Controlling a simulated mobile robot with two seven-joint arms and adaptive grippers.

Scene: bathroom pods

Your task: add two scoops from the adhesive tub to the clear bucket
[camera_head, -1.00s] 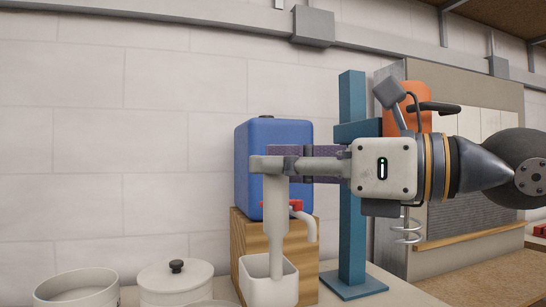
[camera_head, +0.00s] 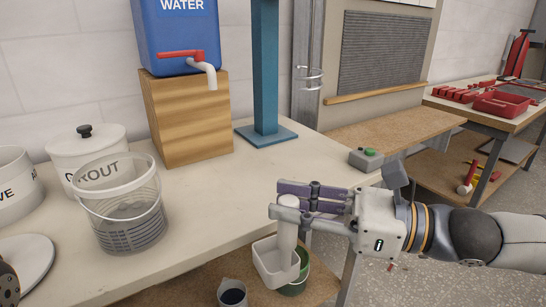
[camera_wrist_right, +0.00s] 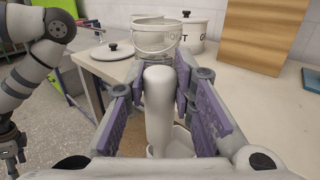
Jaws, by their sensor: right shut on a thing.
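My right gripper (camera_head: 283,208) is shut on the handle of a white scoop (camera_head: 268,262). The handle is upright with the square cup at the bottom. Whether the cup holds anything I cannot tell. The handle (camera_wrist_right: 158,105) fills the middle of the right wrist view. The clear bucket (camera_head: 128,232) stands on the counter left of the scoop, apart from it. The adhesive tub (camera_head: 12,190), white and open-topped with "VE" showing, is at the left edge; its contents are hidden. My left gripper (camera_wrist_right: 12,150) shows only partly in the wrist view, its jaws unclear.
A lidded grout tub (camera_head: 112,145) stands behind the bucket. A loose white lid (camera_head: 28,262) lies at front left. The blue water container (camera_head: 180,30) sits on a wooden block (camera_head: 188,115). A blue stand (camera_head: 265,80) is behind. Small pails (camera_head: 232,293) stand below the counter's front edge.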

